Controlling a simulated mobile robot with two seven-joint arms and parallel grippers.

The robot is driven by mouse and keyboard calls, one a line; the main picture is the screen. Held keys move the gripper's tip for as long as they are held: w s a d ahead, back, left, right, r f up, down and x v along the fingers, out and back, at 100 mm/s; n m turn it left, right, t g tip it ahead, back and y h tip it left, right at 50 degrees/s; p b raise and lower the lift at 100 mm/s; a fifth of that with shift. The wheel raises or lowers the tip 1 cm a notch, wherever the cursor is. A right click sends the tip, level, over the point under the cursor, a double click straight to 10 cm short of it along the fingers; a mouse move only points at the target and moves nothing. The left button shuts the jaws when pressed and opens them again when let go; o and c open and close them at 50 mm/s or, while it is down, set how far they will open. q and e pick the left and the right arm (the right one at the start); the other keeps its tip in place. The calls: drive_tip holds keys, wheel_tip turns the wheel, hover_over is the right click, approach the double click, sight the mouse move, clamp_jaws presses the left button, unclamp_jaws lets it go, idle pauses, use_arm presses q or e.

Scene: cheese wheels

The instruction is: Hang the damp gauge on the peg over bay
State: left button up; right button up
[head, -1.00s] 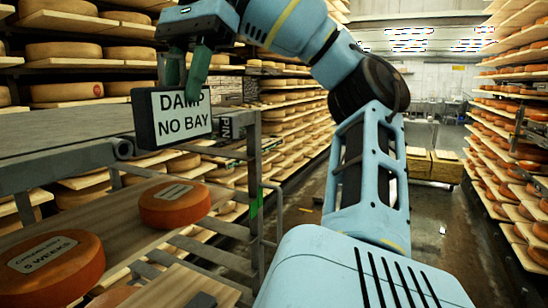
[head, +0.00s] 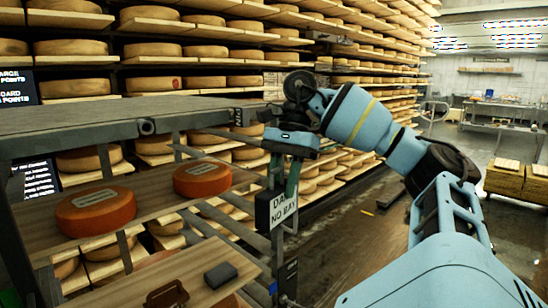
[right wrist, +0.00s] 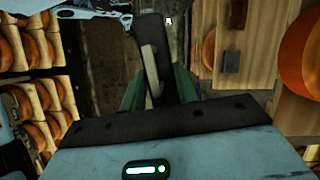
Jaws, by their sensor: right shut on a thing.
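The damp gauge (head: 283,210) is a small dark box with a white face lettered "DAMP NO BAY", partly cut off from view. My right gripper (head: 292,182) is shut on it, green fingers pointing down, and holds it in front of the rack's end post. In the right wrist view the gauge (right wrist: 152,45) is a dark, edge-on shape between the green fingers (right wrist: 155,92). I cannot pick out the peg for certain in either view. My left gripper is not in view.
A grey metal rack (head: 95,122) stands at the left, with orange cheese wheels (head: 96,212) (head: 202,178) on its wooden board. A small dark block (head: 220,275) lies on a lower board. Tall shelves of cheese line the back. The aisle floor (head: 365,235) at the right is open.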

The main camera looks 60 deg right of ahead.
drive_tip(key=f, duration=0.2)
drive_tip(key=shift+w+f, duration=0.4)
wheel_tip(320, 180, down, 3)
drive_tip(key=shift+n+g, duration=0.3)
drive_tip(key=shift+n, duration=0.2)
drive_tip(key=shift+w+a+f+n, duration=0.1)
drive_tip(key=shift+w+f+n, duration=0.1)
drive_tip(key=shift+f, duration=0.6)
drive_tip(key=shift+w+a+f+n, duration=0.1)
drive_tip(key=shift+w+f+n, duration=0.1)
drive_tip(key=shift+f, duration=0.6)
drive_tip(key=w+a+f+n+g, duration=0.2)
drive_tip(key=a+f+n, duration=0.3)
drive_tip(key=f, duration=0.6)
drive_tip(key=w+a+f+n+g, duration=0.1)
drive_tip(key=w+a+f+n, duration=0.15)
drive_tip(key=a+f, duration=0.65)
drive_tip(key=a+f+n+h, duration=0.2)
drive_tip(key=a+f+n, duration=0.3)
drive_tip(key=a, duration=0.3)
drive_tip(key=s+a+f+n+g+h, duration=0.1)
drive_tip(key=a+f+n+h, duration=0.1)
drive_tip(key=a+f+n, duration=0.3)
drive_tip(key=a+f, duration=0.2)
drive_tip(key=a, duration=0.2)
drive_tip(key=shift+s, duration=0.3)
drive_tip(key=shift+d+f, duration=0.1)
drive_tip(key=shift+d, duration=0.05)
